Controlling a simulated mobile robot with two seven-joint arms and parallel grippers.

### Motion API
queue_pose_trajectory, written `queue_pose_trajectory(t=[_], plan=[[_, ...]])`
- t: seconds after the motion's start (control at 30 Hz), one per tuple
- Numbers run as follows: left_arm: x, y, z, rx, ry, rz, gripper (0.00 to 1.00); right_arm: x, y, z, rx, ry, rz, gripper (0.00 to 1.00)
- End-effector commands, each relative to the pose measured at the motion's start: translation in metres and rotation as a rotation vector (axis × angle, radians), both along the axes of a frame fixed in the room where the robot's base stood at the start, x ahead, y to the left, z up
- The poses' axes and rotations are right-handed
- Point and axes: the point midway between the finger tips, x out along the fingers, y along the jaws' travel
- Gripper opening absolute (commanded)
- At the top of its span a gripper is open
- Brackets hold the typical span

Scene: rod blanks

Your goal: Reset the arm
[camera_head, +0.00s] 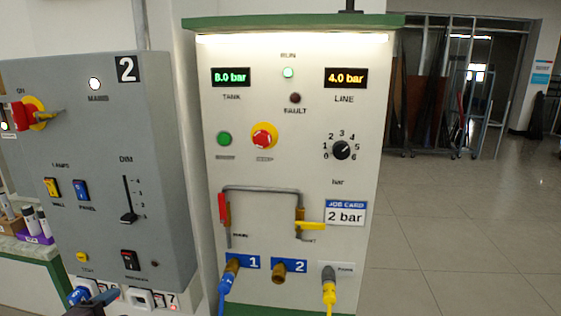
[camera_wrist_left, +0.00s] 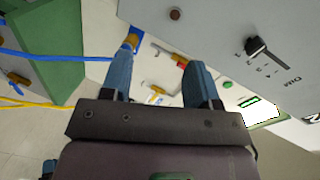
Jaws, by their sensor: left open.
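My left gripper (camera_head: 94,295) shows at the bottom left of the head view, low in front of the grey panel (camera_head: 125,215). In the left wrist view, the left gripper (camera_wrist_left: 160,68) has its two blue fingers spread apart, with nothing held between them. Beyond the fingers are the blue hose's coupling (camera_wrist_left: 131,41) and the white panel's valves. I cannot tell whether the gripper touches anything in the head view. My right gripper is in neither view.
The white panel (camera_head: 222,178) stands right of the grey panel. A blue hose (camera_head: 227,285) hangs from port 1 and a yellow hose (camera_head: 329,291) from the right port. A pipe loop (camera_head: 262,189) and the grey panel's slider (camera_head: 128,215) stick out. Tiled floor (camera_head: 470,230) is open at right.

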Motion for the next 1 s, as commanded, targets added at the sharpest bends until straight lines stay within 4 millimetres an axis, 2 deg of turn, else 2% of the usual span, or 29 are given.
queue_pose_trajectory(t=[0.03,0.3,0.6,0.8,1.0], plan=[[-0.008,-0.005,-0.018,-0.120,0.036,0.033,0.55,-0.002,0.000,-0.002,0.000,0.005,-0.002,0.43],[-0.052,-0.031,-0.095,-0.644,0.181,0.215,0.55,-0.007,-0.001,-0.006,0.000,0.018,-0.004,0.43],[-0.114,-0.065,-0.167,-1.007,0.289,0.440,0.55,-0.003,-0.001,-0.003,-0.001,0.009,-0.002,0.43],[-0.151,-0.083,-0.195,-1.118,0.326,0.559,0.55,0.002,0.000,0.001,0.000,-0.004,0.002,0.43],[-0.171,-0.087,-0.206,-1.141,0.349,0.603,0.55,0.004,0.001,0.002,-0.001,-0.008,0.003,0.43]])
